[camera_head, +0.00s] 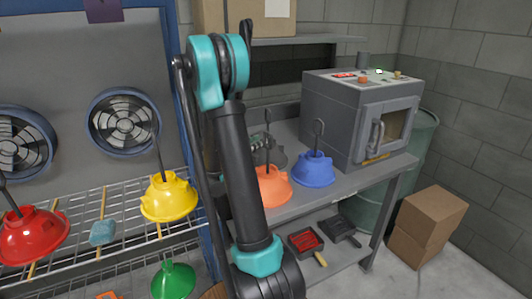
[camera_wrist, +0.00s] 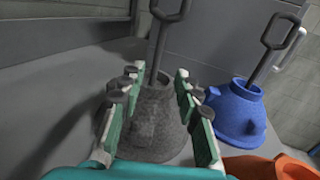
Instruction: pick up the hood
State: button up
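A dark grey hood (camera_wrist: 155,118) with a tall rod and loop handle stands upright straight ahead of my gripper (camera_wrist: 158,80) in the wrist view. My gripper is open, with its green-and-white fingers to either side of the hood's upper part as seen. I cannot tell whether they touch it. In the head view the grey hood (camera_head: 268,150) is partly hidden behind my arm and other hoods on the bench. A blue hood (camera_head: 313,168) and an orange hood (camera_head: 273,187) stand near it; the wrist view also shows the blue hood (camera_wrist: 236,112) and part of the orange hood (camera_wrist: 268,168).
A grey oven-like machine (camera_head: 352,118) stands on the bench (camera_head: 345,187), right of the hoods. A wire rack (camera_head: 120,235) at left holds a red hood (camera_head: 32,235) and a yellow hood (camera_head: 168,198). Cardboard boxes (camera_head: 430,222) stand on the floor at right.

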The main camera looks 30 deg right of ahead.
aim_at(268, 136)
jog(key=x, duration=0.6)
jog(key=shift+w+d, duration=0.3)
jog(key=shift+w, duration=0.1)
grip_shut()
